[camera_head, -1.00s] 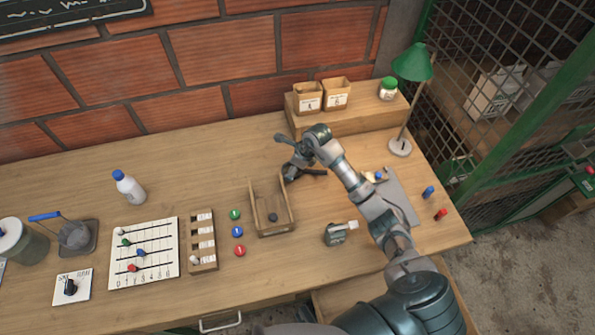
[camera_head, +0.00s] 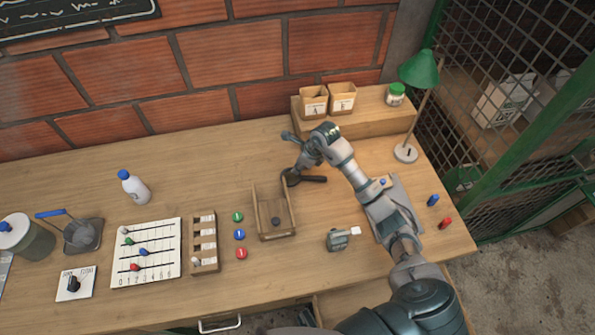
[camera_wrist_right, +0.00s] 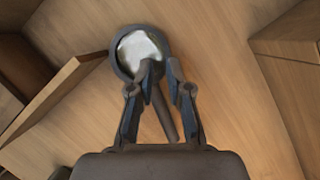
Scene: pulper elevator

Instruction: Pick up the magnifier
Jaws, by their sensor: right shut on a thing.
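The magnifier (camera_head: 317,179), with a dark round rim and dark handle, is at the back of the bench, just behind the small wooden tray (camera_head: 258,215). My right gripper (camera_head: 296,168) is over it and partly hides it. In the right wrist view the magnifier's pale lens (camera_wrist_right: 140,48) lies beyond the fingertips. Its handle runs down between the fingers of the right gripper (camera_wrist_right: 161,72), which is shut on the magnifier near where lens and handle meet. I cannot tell whether it is clear of the bench. My left gripper is out of view.
A raised wooden shelf (camera_head: 370,122) with two labelled boxes and a green-lidded jar stands behind. A green lamp (camera_head: 419,70) is at the right. A small grey device (camera_head: 338,240) lies in front. The bench left of the shelf is mostly clear.

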